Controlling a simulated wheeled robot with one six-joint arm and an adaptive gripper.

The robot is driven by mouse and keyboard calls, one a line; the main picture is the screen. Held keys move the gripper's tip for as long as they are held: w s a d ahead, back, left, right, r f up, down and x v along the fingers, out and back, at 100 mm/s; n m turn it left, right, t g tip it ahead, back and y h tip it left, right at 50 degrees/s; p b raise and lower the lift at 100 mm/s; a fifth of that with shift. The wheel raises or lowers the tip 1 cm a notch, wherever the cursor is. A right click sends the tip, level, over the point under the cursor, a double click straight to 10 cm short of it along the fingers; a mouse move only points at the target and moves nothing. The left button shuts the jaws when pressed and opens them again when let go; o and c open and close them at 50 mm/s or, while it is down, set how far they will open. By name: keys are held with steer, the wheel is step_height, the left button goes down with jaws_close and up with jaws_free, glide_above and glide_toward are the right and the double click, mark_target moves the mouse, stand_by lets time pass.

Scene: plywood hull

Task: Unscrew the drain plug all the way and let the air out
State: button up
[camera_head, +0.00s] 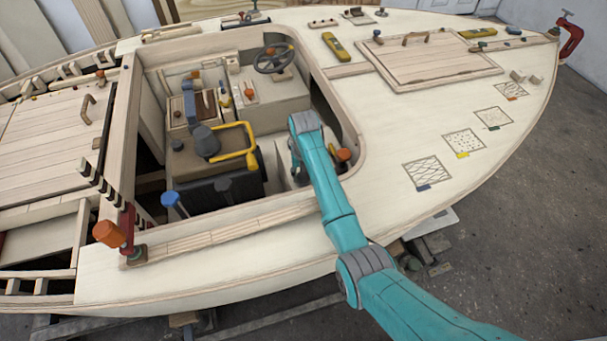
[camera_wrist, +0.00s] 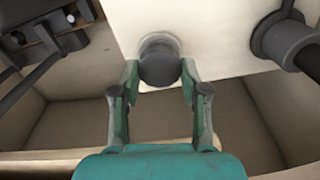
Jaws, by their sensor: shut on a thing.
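The drain plug (camera_wrist: 159,62) is a dark round knob with a pale collar behind it, set in the side of a white box-like wall (camera_wrist: 215,50) in the wrist view. My gripper (camera_wrist: 160,76) has its two green fingers on either side of the plug, shut on it. The plug sits at the collar; the frames do not show how far it is unscrewed. In the head view my teal arm reaches down into the hull's open well (camera_head: 285,200), and the arm and the well's edge hide the plug and most of my gripper.
A dark hose fitting (camera_wrist: 282,40) is at the wrist view's upper right. An orange knob (camera_head: 343,155) stands close to my arm. The well also holds an engine-like block with a yellow handle (camera_head: 250,155) and a steering wheel (camera_head: 273,59).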

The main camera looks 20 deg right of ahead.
steer(key=shift+s+f, duration=0.15)
steer(key=shift+f, duration=0.05)
steer(key=o, duration=1.1)
steer(key=shift+o, duration=0.2)
steer(key=shift+r, duration=0.1)
steer(key=shift+r, duration=3.7)
